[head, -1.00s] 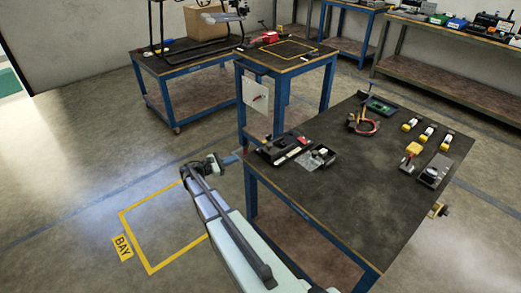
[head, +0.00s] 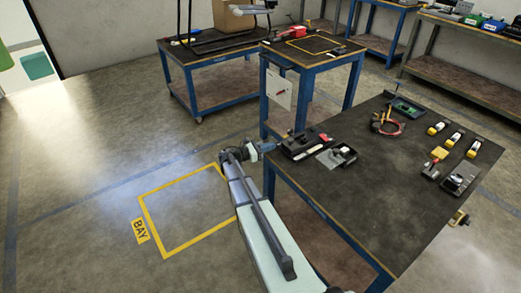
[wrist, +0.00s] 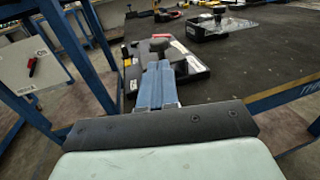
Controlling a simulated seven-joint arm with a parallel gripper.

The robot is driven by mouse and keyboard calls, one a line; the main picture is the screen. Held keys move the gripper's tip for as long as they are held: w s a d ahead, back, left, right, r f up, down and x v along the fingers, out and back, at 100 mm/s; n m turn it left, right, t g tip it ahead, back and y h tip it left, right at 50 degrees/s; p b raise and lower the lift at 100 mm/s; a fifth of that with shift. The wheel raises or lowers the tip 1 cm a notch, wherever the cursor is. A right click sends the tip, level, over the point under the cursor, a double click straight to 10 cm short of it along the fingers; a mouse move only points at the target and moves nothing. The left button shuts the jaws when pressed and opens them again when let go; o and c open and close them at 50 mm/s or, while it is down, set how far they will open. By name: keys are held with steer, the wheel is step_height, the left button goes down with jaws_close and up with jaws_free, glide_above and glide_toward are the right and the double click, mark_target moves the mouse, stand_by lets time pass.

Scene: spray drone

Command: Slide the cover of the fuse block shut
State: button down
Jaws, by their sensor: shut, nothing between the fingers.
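My gripper (head: 272,145) is shut and empty at the near left corner of the dark-topped table. In the wrist view its blue fingers (wrist: 156,66) are together and point towards a black tray-like unit (wrist: 180,66) with a dark round knob and white and red markings. The same unit (head: 298,147) shows in the head view. Beside it is a clear flat panel with a dark block (head: 344,152), also in the wrist view (wrist: 222,26); this looks like the fuse block and its cover, but I cannot be sure. Whether the fingertips touch the black unit is unclear.
Pliers with red handles (head: 388,125), a green-marked tray (head: 407,108) and several yellow-and-white parts (head: 453,139) are on the table (head: 370,200). A grey-black box (head: 458,183) is at its right edge. The table's middle is clear. A small blue-legged table (head: 318,62) stands behind.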

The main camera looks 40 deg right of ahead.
mark_target(289, 139)
steer(key=shift+x, duration=3.05)
steer(key=shift+w+x, duration=0.25)
steer(key=shift+x, duration=0.95)
steer(key=shift+w+x, duration=0.25)
steer(key=shift+x, duration=0.9)
steer(key=shift+d, duration=0.1)
